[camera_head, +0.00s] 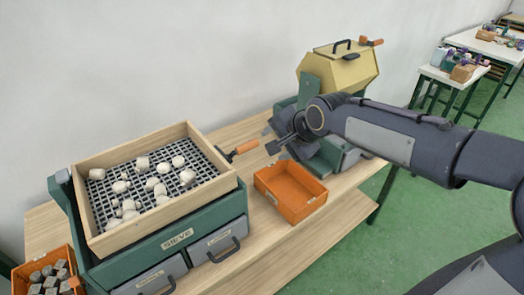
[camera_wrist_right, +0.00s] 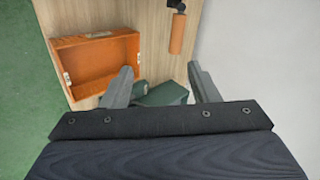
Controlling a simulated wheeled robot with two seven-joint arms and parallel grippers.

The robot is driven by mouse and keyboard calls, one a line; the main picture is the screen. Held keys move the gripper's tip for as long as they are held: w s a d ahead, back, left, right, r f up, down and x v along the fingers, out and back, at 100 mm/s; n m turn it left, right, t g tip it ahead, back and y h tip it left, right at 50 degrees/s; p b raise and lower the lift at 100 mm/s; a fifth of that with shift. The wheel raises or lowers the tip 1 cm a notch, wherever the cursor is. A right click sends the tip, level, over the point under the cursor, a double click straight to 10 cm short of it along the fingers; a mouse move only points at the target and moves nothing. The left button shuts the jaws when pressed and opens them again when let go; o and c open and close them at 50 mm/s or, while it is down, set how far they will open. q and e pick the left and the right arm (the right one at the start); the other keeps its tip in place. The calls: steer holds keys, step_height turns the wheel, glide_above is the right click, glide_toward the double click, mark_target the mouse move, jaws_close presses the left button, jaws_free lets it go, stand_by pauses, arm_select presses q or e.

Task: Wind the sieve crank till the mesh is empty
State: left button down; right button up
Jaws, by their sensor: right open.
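The sieve (camera_head: 160,240) is a green cabinet with a wooden-framed tray on top, at the left in the head view. Its dark mesh (camera_head: 187,177) holds several pale stones. The sieve crank (camera_head: 247,146) has an orange grip on a dark arm at the tray's right side; the grip also shows at the top of the right wrist view (camera_wrist_right: 177,33). My right gripper (camera_head: 271,140) is to the right of the crank, apart from it. In the right wrist view its two fingers (camera_wrist_right: 163,80) are spread with nothing held between them. My left gripper is out of view.
An orange bin (camera_head: 262,182) stands on the wooden table right of the sieve, looking empty. A yellow drum machine (camera_head: 345,70) stands behind my right arm. Another orange bin (camera_head: 20,268) with grey lumps is at the lower left. A white wall runs behind.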

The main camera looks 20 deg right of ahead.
mark_target(249, 146)
steer(key=shift+m, duration=0.9)
steer(key=b+x, duration=0.1)
steer(key=x, duration=0.3)
steer(key=w+a+r+b+x, duration=0.1)
steer(key=x, duration=0.4)
steer(key=b+x, duration=0.2)
steer(key=x, duration=0.2)
steer(key=shift+w+a+r, duration=0.15)
steer(key=shift+w+a, duration=0.1)
steer(key=shift+w, duration=0.25)
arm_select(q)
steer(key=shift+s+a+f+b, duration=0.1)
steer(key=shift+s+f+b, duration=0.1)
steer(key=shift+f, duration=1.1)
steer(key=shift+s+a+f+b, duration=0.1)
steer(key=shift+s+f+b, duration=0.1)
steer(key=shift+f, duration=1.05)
arm_select(e)
steer(key=shift+x, duration=0.8)
steer(key=shift+r, duration=0.1)
steer(key=shift+c, duration=0.2)
steer(key=c, duration=1.1)
